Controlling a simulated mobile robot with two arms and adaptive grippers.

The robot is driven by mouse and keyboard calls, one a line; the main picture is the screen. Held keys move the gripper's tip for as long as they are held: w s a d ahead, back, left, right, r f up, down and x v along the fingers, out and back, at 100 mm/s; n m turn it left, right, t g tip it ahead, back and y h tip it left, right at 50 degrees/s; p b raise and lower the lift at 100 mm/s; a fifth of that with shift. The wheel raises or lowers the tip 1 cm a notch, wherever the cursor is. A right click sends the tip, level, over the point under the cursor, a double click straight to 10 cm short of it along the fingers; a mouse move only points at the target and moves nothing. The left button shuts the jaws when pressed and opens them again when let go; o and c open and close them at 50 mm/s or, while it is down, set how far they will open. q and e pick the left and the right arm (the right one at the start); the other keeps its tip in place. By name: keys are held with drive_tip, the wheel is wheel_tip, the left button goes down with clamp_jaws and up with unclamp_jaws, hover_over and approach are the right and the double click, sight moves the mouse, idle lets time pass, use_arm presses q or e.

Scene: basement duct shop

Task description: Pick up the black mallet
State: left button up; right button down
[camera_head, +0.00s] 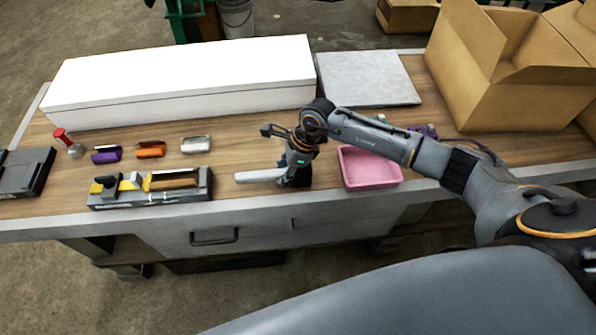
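What looks like the black mallet (298,179) is near the front edge of the workbench, a dark block-like head with a pale handle (258,176) pointing left. My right gripper (275,148) is just above and behind it. One finger stands out to the left, apart from the other, so the gripper looks open. The gripper partly covers the dark head, and contact between them cannot be made out. My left gripper is not in view.
A pink tray (371,183) stands right of the mallet. A black holder (150,202) with yellow items lies left. Purple, orange and white pieces (150,150) sit behind it. A long white box (180,100), a grey slab (368,98) and an open cardboard box (520,110) fill the back and right.

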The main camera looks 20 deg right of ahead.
idle(0.3)
drive_tip(key=shift+r+b, duration=0.55)
drive_tip(key=shift+r, duration=0.05)
drive_tip(key=shift+w+r+b, duration=0.1)
drive_tip(key=shift+r+b, duration=0.45)
drive_tip(key=shift+r, duration=0.1)
drive_tip(key=s+a+r+b, duration=0.4)
drive_tip(key=s+a+r, duration=0.5)
drive_tip(key=s+r, duration=0.1)
drive_tip(key=shift+s+r, duration=0.3)
drive_tip(key=shift+s, duration=0.25)
